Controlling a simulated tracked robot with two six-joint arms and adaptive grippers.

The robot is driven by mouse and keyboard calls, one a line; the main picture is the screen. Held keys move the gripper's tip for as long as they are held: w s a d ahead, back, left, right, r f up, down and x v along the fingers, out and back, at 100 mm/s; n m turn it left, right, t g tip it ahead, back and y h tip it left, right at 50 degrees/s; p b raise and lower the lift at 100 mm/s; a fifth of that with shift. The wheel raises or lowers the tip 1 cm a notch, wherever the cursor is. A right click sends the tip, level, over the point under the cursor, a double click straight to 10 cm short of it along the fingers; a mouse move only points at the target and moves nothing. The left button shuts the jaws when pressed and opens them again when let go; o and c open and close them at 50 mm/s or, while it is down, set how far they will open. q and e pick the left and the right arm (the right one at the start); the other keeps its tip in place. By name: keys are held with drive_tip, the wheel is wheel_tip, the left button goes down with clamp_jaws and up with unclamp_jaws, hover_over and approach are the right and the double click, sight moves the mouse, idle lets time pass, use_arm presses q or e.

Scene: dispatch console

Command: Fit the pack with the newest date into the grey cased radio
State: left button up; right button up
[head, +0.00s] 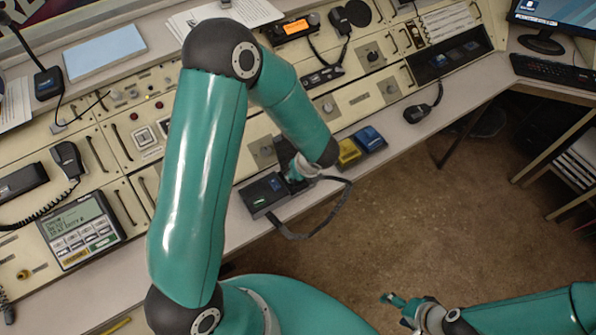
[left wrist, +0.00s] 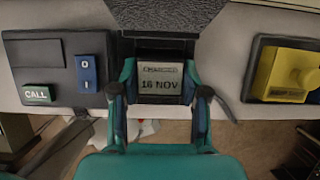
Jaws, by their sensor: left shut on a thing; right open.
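My left gripper (head: 300,170) is low over the console's front ledge, its tips partly hidden by its arm. In the left wrist view, the left gripper (left wrist: 160,100) is shut on a dark pack (left wrist: 163,84) labelled CHARGED, 16 NOV. A dark block (left wrist: 167,15) lies directly above the pack in that view; whether they touch is unclear. Left of the pack is a dark grey box (head: 265,195) with a green CALL button (left wrist: 38,93) and blue 0/I switch (left wrist: 87,75). I cannot tell for sure which is the grey cased radio. My right gripper (head: 400,303) is open over the floor.
A yellow unit (head: 348,152) and a blue unit (head: 368,138) stand on the ledge to the right. A dark strap or cable (head: 325,215) loops over the ledge edge. A corded handset (head: 418,112) lies further right. Brown floor (head: 400,220) is open in front.

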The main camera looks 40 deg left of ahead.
use_arm(q)
drive_tip(key=shift+s+d+f+b, duration=0.15)
drive_tip(key=shift+s+f+b, duration=0.15)
drive_tip(key=shift+f+b, duration=0.3)
drive_tip(key=o, duration=1.1)
drive_tip(key=shift+f, duration=0.1)
drive_tip(key=shift+o, duration=0.7)
drive_tip(key=shift+w+f, duration=0.15)
